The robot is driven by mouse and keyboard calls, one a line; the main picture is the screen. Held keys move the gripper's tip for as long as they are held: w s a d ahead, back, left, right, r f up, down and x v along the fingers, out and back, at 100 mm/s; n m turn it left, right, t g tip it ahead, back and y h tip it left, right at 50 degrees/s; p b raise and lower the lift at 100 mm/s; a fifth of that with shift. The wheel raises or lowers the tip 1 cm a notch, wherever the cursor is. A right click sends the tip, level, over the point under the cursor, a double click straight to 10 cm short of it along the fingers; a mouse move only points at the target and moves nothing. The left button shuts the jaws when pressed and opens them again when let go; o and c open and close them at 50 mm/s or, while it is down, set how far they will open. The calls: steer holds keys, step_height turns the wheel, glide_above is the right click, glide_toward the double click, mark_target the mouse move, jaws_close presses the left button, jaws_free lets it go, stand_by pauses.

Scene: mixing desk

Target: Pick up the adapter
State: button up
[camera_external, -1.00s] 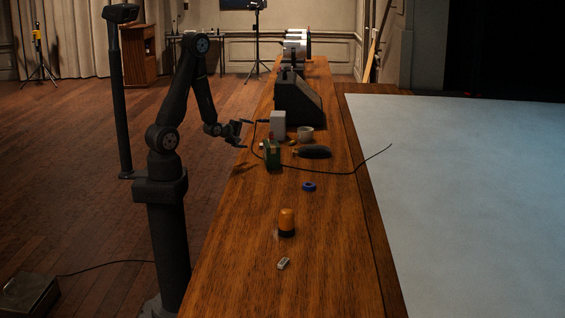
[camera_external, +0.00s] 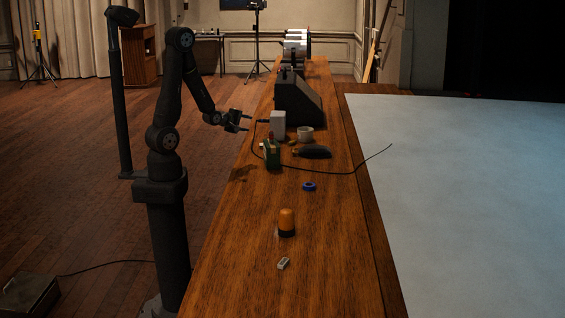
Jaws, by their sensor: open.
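A white upright box (camera_external: 278,125) stands on the long wooden desk, with a dark cable at its left side. A small pale grey block (camera_external: 283,263) lies near the front of the desk. I cannot tell for sure which of these is the adapter. My gripper (camera_external: 249,122) is open and empty, in the air by the desk's left edge. It is left of the white box and apart from it, far behind the grey block.
A green box (camera_external: 273,155), a dark rounded object (camera_external: 315,152) and a white cup (camera_external: 305,134) stand near the white box. A blue ring (camera_external: 309,187) and an orange-topped jar (camera_external: 287,222) are nearer. A black cable (camera_external: 335,173) crosses the desk.

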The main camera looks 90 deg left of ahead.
step_height(320, 180, up, 7)
steer(key=m+g+h, duration=0.9)
steer(key=m+h, duration=0.1)
steer(key=m, duration=0.7)
glide_above(292, 143)
steer(key=s, duration=0.2)
steer(key=f, duration=1.7)
steer(key=shift+a+f, duration=0.2)
steer(key=shift+a, duration=0.1)
steer(key=shift+w+d+f, duration=0.1)
steer(key=shift+w+f, duration=0.1)
steer(key=shift+f, duration=1.15)
steer(key=shift+w+f, duration=0.2)
steer(key=shift+f, duration=1.1)
jaws_close()
steer(key=shift+r, duration=0.1)
